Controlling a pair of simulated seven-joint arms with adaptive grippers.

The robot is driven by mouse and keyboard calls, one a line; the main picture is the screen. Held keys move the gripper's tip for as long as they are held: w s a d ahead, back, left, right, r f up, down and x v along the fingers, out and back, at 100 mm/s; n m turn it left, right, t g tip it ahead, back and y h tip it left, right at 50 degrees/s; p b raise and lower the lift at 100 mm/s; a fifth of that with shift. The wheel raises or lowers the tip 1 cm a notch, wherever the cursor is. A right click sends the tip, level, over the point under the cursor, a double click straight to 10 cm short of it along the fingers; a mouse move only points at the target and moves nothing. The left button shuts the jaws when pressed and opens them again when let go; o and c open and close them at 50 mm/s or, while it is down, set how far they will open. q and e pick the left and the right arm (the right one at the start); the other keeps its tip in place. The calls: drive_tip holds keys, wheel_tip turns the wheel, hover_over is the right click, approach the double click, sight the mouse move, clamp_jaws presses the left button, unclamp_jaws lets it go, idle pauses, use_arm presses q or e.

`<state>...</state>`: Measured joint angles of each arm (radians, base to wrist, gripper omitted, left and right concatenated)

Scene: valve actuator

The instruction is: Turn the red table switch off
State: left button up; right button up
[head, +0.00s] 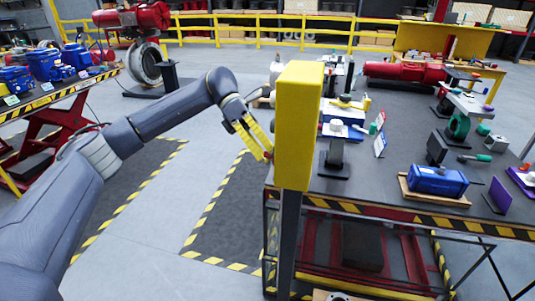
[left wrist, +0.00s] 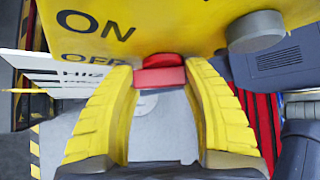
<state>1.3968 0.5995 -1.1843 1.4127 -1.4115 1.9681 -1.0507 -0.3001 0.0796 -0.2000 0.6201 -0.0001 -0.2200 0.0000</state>
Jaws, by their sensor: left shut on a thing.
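My right gripper is not in view.
A dark workbench (head: 390,195) with a striped edge stands right of the box, carrying a blue actuator (head: 438,180) and other valve parts. A round grey knob (left wrist: 256,31) sits on the box. Open floor (head: 205,155) lies left of the post.

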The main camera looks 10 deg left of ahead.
use_arm(q)
drive_tip(key=shift+f, duration=0.15)
idle(0.3)
drive_tip(key=o, duration=1.2)
drive_tip(key=shift+c, duration=0.2)
drive_tip(key=v, duration=1.2)
